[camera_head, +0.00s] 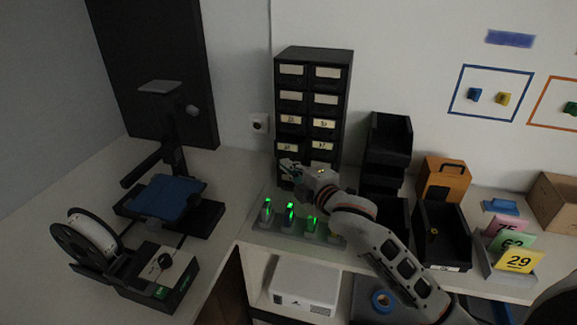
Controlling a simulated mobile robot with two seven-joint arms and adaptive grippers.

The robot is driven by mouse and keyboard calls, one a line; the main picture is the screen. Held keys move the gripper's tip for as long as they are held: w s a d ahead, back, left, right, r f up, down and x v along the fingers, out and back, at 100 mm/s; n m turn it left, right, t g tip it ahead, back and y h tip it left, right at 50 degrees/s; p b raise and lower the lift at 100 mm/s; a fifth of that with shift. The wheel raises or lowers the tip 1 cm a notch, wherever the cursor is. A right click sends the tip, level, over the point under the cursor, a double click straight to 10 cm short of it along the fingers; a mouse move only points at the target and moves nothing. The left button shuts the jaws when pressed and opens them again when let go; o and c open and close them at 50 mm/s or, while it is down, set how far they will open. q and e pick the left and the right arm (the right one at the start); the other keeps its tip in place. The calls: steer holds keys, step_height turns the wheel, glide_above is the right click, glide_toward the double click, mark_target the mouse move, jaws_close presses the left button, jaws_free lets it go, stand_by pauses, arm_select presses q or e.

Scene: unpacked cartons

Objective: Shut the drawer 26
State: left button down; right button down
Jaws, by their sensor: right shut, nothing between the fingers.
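A black drawer cabinet (342,85) stands against the wall with two columns of small drawers, each with a pale label. The label numbers are too small to read, so I cannot tell which drawer is 26. My right gripper (289,167) is shut and empty, in front of the lower left drawers. Its arm reaches in from the lower right. The gripper and wrist hide part of the cabinet's lowest drawers, and I cannot tell whether the fingers touch a drawer front. My left gripper is not in view.
A grey charging strip (270,227) with several green-lit items stands just below my right gripper. Black stacked bins (389,138) are right of the cabinet, with an orange box (443,181) beyond. A 3D printer (172,196) and filament spool (88,240) stand left.

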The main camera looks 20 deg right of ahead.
mark_target(289, 153)
steer(key=shift+w+d, duration=0.1)
steer(key=shift+w, duration=0.05)
steer(key=w+d, duration=0.2)
steer(key=w, duration=0.1)
steer(key=shift+w+d+r, duration=0.1)
steer(key=shift+d, duration=0.2)
stand_by(0.3)
